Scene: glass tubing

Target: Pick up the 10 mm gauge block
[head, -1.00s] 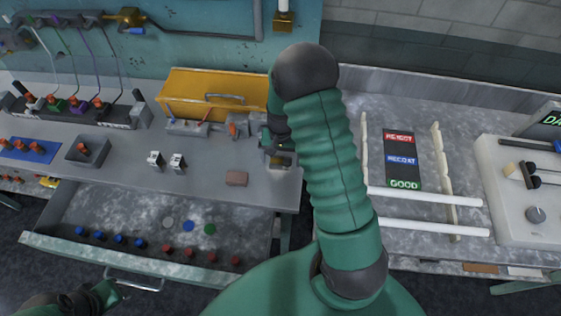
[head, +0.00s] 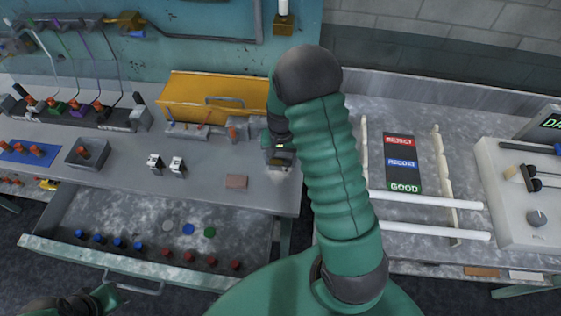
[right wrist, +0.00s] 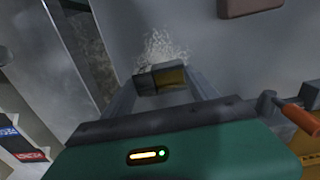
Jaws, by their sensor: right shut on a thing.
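My right gripper (head: 279,158) is over the right end of the grey bench, partly hidden by my own arm in the head view. In the right wrist view its two fingers (right wrist: 163,88) are shut on a small block (right wrist: 160,77), taken as the 10 mm gauge block. The block is grey on one side and dull gold on the other. Its marking is not readable, and I cannot tell whether it is clear of the bench. My left gripper (head: 98,300) is at the lower left of the head view, apart from the bench; its jaws are unclear.
A yellow box (head: 205,98) stands behind. Two small white-and-black pieces (head: 165,163) stand left. An open drawer (head: 130,215) juts out in front. A second table with white rods (head: 430,200) is right.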

